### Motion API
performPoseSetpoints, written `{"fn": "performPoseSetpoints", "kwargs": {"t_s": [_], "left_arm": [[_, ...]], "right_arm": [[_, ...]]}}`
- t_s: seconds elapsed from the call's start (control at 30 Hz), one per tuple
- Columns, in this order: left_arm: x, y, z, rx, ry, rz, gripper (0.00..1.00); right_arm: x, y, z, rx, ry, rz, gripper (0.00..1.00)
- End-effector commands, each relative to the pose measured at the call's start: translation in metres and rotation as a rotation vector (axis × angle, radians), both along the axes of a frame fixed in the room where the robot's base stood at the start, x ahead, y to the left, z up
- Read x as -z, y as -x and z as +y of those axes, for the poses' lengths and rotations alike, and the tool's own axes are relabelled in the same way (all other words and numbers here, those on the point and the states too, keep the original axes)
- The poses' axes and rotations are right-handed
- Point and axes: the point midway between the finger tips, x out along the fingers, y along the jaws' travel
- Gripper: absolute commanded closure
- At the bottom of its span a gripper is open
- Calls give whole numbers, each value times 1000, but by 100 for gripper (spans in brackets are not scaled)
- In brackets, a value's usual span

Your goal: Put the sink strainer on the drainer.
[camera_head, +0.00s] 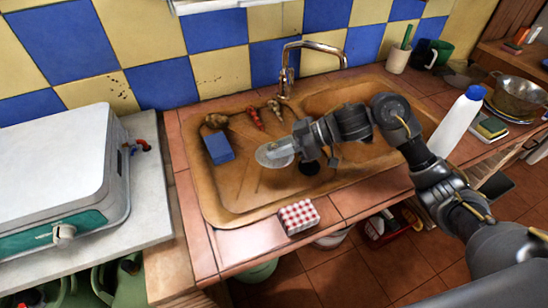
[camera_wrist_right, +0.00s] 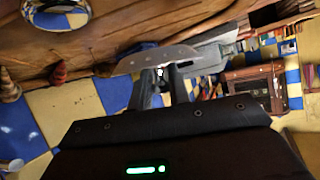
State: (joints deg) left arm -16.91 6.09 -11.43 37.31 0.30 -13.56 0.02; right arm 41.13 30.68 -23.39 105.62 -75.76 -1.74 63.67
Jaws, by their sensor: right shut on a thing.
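The sink strainer (camera_head: 268,157) is a thin, round, pale grey disc over the left part of the brown sink. My right gripper (camera_head: 290,147) is shut on its edge. In the right wrist view the strainer (camera_wrist_right: 158,60) shows nearly edge-on between the fingers (camera_wrist_right: 165,82). The drainer (camera_head: 245,192) is the flat brown area on the sink's left side, below the strainer in the picture. I cannot tell whether the strainer touches it. My left gripper is not in view.
On the drainer's back part are a blue block (camera_head: 219,149) and red-handled items (camera_head: 255,118). A checkered box (camera_head: 298,216) is on the front edge. The tap (camera_head: 288,75) rises behind. A white bottle (camera_head: 455,122) stands at right. The drainer's front left is clear.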

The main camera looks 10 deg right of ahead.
Motion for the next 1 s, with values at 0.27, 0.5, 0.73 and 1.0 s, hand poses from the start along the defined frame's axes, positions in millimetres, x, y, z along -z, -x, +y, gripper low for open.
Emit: {"fn": "performPoseSetpoints", "kwargs": {"t_s": [0.27,0.5,0.73,1.0], "left_arm": [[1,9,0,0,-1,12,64],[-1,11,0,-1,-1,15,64],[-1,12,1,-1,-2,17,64],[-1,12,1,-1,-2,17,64]], "right_arm": [[9,-6,6,0,-2,-1,100],[38,-9,9,2,-2,3,100],[45,-9,9,1,-1,-1,100],[45,-9,9,1,-1,-1,59]]}}
